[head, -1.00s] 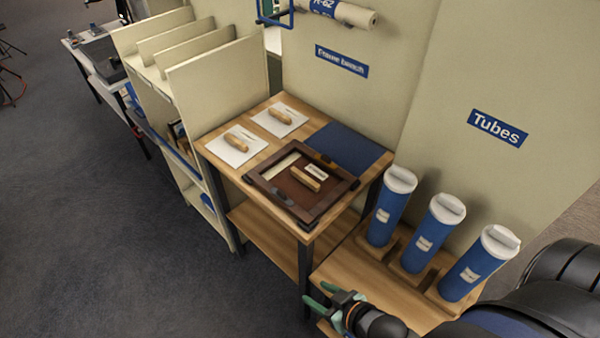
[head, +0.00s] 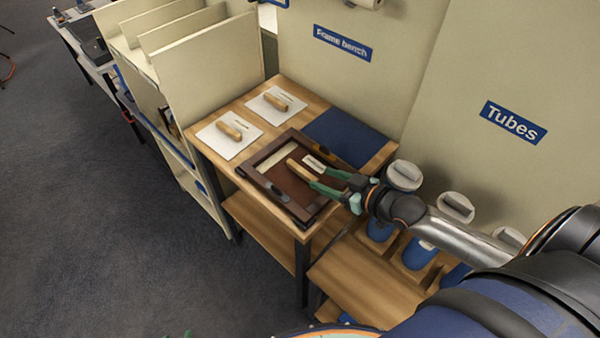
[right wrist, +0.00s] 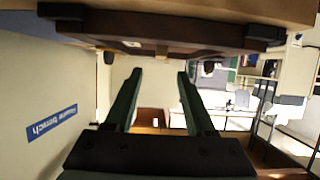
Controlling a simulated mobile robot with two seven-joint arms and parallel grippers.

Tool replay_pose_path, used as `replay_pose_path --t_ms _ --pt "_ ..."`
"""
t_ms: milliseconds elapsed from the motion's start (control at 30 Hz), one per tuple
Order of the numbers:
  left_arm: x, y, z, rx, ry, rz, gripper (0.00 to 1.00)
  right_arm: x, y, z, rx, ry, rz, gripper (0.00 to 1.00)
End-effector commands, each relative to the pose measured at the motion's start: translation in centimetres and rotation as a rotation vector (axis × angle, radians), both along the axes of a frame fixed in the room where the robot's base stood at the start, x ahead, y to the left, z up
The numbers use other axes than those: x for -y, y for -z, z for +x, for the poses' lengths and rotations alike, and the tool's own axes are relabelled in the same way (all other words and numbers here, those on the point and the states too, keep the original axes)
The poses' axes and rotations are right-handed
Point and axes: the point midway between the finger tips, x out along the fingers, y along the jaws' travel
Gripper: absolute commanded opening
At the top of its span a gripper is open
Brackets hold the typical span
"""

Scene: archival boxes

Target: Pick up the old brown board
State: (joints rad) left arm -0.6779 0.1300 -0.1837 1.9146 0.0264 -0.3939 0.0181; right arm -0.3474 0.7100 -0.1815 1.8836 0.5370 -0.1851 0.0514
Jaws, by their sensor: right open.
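The brown board (head: 285,185) lies inside a dark wooden frame (head: 273,202) on the wooden bench. A light wooden handle block (head: 299,169) sits on the board. My right gripper (head: 308,175) is open, with its green fingers reaching in from the right over the board, close to the handle block. Whether they touch it I cannot tell. In the right wrist view the two fingers (right wrist: 158,82) are apart with nothing clearly between them, and the frame (right wrist: 165,38) spans the top. A small green tip at the bottom edge of the head view may be my left gripper (head: 188,334).
Two white sheets with wooden-handled tools (head: 229,138) lie at the bench's back left. A blue mat (head: 345,138) covers its back right. Blue tubes with grey caps (head: 403,176) stand on a lower shelf at right, partly behind my arm. A cream divider rack (head: 210,75) stands left.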

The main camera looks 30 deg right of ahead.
Motion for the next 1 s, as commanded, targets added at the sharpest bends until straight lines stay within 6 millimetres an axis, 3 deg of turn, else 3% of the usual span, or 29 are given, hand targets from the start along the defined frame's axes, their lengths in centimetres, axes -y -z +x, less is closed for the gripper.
replay_pose_path --t_ms 133,467,800,1000 --pt "0.0 0.3 -0.1 -0.001 0.000 0.000 0.50 -0.7 0.9 2.0 0.000 0.002 0.002 0.55" --pt "0.0 0.5 -0.1 -0.002 0.001 0.001 0.50 -1.4 1.6 3.9 -0.001 0.000 0.001 0.55" --pt "0.0 0.7 -0.1 -0.002 0.001 0.001 0.50 -2.6 2.8 7.6 0.000 0.000 0.001 0.55" --pt "0.0 0.7 -0.1 -0.003 0.001 0.001 0.50 -2.9 3.1 8.2 -0.001 -0.001 0.000 0.55"
